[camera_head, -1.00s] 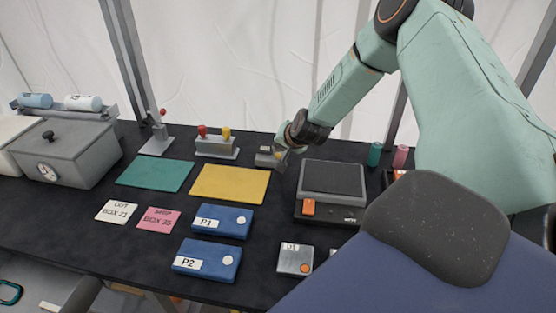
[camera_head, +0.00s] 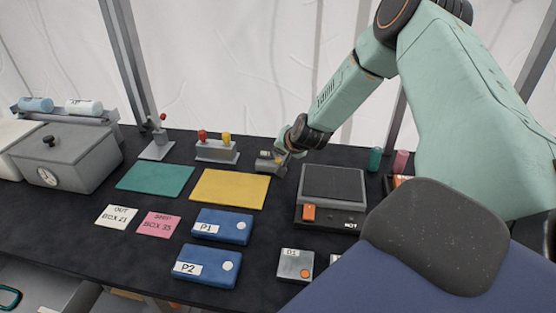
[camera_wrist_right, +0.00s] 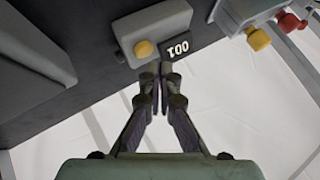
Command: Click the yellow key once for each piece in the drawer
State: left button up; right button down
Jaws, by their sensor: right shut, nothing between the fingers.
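The yellow key (camera_wrist_right: 145,48) is a round button on a small grey counter box with a black display (camera_wrist_right: 176,50). The display's digits are upside down in the right wrist view and look like 001. In the head view the grey counter box (camera_head: 264,164) stands behind the yellow mat, partly hidden by my right gripper (camera_head: 284,157). In the wrist view my right gripper (camera_wrist_right: 156,76) is shut and empty, its fingertips close to the box edge beside the key. An open drawer (camera_head: 60,285) seems to show at the lower left, cut off. My left gripper is not in view.
A lever box with red and yellow knobs (camera_head: 216,150) stands left of the counter box. A scale-like device (camera_head: 331,186) stands right of it. Green (camera_head: 154,177) and yellow (camera_head: 229,189) mats and blue P1 (camera_head: 222,227) and P2 (camera_head: 207,265) boxes lie nearer.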

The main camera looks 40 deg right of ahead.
aim_at(279, 161)
dwell(0.3)
jog(key=shift+f+b, duration=0.45)
jog(key=shift+f+b, duration=0.45)
jog(key=shift+f, duration=0.05)
dwell(0.7)
jog(key=shift+r, duration=0.15)
jog(key=shift+r+p, duration=0.8)
jog(key=shift+p, duration=0.15)
notch_tip(279, 161, up, 5)
jog(key=p, duration=0.5)
jog(key=shift+r, duration=0.1)
